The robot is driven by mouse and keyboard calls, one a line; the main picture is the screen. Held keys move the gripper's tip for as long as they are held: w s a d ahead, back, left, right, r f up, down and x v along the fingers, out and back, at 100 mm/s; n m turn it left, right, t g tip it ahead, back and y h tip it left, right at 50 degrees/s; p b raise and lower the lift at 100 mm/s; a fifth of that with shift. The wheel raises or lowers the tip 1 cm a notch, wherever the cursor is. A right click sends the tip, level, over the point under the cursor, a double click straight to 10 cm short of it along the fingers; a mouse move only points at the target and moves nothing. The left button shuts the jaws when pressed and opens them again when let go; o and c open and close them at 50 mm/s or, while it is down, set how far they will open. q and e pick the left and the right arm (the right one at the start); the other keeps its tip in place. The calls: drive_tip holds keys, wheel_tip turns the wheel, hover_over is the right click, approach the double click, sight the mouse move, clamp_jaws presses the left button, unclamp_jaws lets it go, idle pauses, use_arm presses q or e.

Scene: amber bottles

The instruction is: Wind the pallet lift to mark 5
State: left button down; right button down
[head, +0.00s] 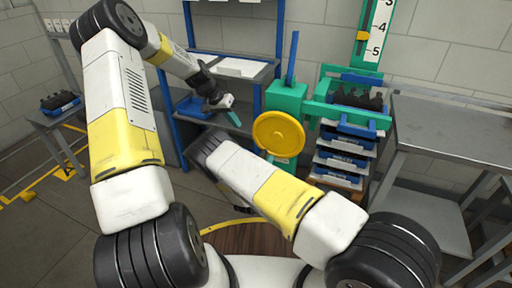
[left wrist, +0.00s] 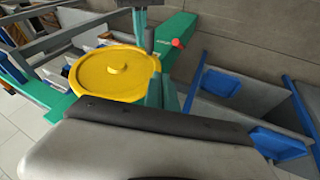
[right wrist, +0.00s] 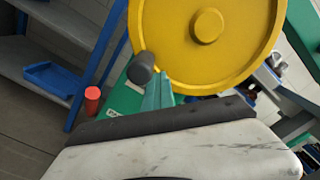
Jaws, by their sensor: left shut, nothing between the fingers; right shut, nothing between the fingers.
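The yellow handwheel (head: 279,133) is on the green lift housing (head: 287,98). Its face and hub show in the left wrist view (left wrist: 105,78) and the right wrist view (right wrist: 230,50). The yellow pointer (head: 362,36) on the green mark scale (head: 374,30) stands between 4 and 5. My left gripper (head: 231,112) is shut and empty, left of the wheel. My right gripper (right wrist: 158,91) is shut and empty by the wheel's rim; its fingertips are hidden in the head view. A dark stub (right wrist: 140,68) shows beside them; I cannot tell its attachment.
The lift carriage holds a crate of dark bottles (head: 356,98) above stacked blue and white trays (head: 340,160). A grey table (head: 450,125) stands at right, a blue-framed shelf (head: 225,65) behind my left gripper. A small side table (head: 60,112) is far left.

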use_arm(q)
drive_tip(key=s+d+x, duration=0.1)
drive_tip(key=x, duration=1.5)
drive_tip(key=shift+h, duration=0.4)
drive_tip(key=shift+d+r, duration=0.1)
drive_tip(key=shift+s+d+f, duration=0.2)
drive_tip(key=shift+d+f, duration=0.15)
drive_tip(key=shift+d, duration=0.2)
use_arm(e)
drive_tip(key=c, duration=2.2)
unclamp_jaws()
